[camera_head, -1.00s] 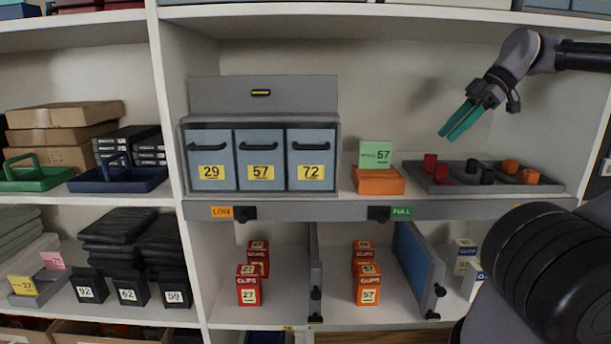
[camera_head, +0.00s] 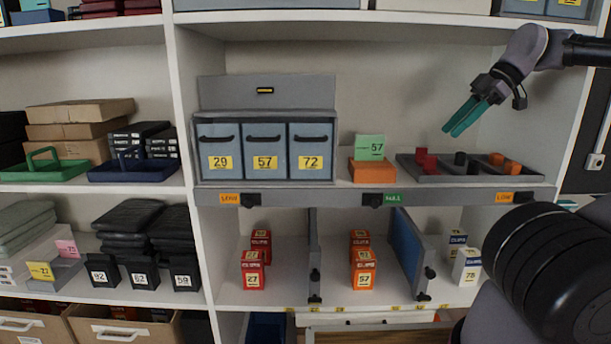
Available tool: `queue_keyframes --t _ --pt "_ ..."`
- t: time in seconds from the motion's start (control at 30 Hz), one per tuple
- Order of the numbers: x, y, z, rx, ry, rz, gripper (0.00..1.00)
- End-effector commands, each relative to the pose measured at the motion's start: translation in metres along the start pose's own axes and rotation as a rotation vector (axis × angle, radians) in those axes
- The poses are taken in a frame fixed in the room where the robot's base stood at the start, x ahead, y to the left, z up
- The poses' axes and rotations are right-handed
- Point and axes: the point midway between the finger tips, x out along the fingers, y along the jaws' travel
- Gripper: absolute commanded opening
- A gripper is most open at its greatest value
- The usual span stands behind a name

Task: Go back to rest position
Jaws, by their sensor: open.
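My gripper (camera_head: 457,127) has teal fingers and hangs at the upper right, pointing down and to the left. It is open and holds nothing. It is in front of the shelf's back wall, above a grey tray (camera_head: 409,169) with red, black and orange pieces. A visible gap lies between the fingertips and the tray. My dark arm link fills the lower right corner.
A grey unit has drawers 29 (camera_head: 219,152), 57 (camera_head: 265,152) and 72 (camera_head: 310,152). An orange block (camera_head: 366,171) bears a green card (camera_head: 370,147). Below stand red boxes (camera_head: 253,270), orange boxes (camera_head: 362,269) and a blue divider (camera_head: 402,248). Black packs (camera_head: 187,277) are left.

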Motion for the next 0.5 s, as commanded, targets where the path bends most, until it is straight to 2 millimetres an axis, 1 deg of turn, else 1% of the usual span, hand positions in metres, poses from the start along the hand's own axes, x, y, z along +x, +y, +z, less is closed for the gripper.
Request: queue_keyframes --t 0.27,0.37,0.5 --pt "-0.021 -0.016 -0.009 0.072 0.011 0.065 0.45" --pt "-0.033 -0.027 -0.015 0.118 0.019 0.103 0.45" --pt "-0.051 -0.045 -0.026 0.200 0.031 0.169 0.45"
